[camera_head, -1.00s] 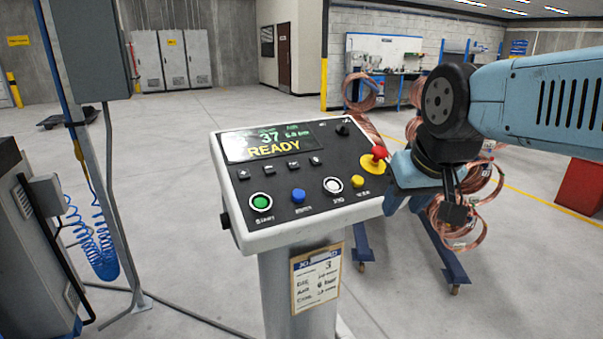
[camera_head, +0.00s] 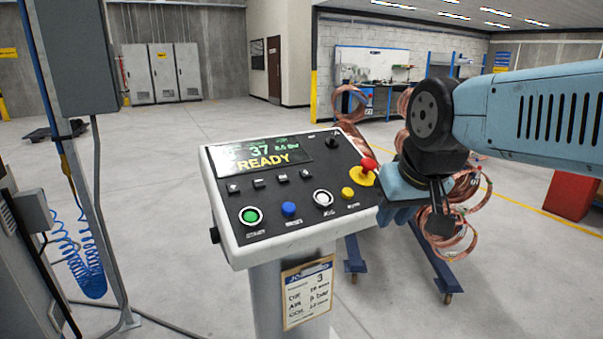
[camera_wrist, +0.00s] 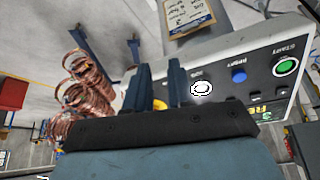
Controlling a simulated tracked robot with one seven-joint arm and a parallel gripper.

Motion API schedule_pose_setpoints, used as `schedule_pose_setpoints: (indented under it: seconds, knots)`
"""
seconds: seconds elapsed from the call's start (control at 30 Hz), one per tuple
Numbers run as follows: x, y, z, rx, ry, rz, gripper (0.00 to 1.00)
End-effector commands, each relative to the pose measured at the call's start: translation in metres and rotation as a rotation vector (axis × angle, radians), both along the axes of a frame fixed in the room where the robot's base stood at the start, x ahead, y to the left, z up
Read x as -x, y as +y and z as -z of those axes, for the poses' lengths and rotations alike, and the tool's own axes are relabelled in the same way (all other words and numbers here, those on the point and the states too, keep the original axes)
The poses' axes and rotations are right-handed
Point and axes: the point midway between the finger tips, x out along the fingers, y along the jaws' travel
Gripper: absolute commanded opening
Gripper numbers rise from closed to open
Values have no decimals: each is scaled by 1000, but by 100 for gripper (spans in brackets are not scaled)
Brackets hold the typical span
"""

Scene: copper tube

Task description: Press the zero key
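The control panel (camera_head: 229,224) is a tilted, pale-rimmed console on a post, and its display reads READY. A row of round buttons runs along its front: green (camera_head: 250,215), blue (camera_head: 289,209), white (camera_head: 323,198) and yellow (camera_head: 347,192). I cannot tell contact.
A red mushroom button on a yellow base (camera_head: 366,171) stands up near my wrist. Small square keys (camera_head: 258,183) line the panel under the display. Copper coils (camera_head: 448,232) hang on a blue wheeled rack (camera_head: 434,262) behind my wrist. The floor around is mostly clear.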

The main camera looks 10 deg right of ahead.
Motion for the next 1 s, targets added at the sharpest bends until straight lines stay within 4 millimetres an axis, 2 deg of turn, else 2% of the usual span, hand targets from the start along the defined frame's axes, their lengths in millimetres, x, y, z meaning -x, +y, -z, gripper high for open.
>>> schedule_pose_setpoints:
  seconds: [0.03, 0.23, 1.0]
  knots:
    - [0, 0, 0, 0, 0, 0, 17]
    - [0, 0, 0, 0, 0, 0, 0]
    - [0, 0, 0, 0, 0, 0, 0]
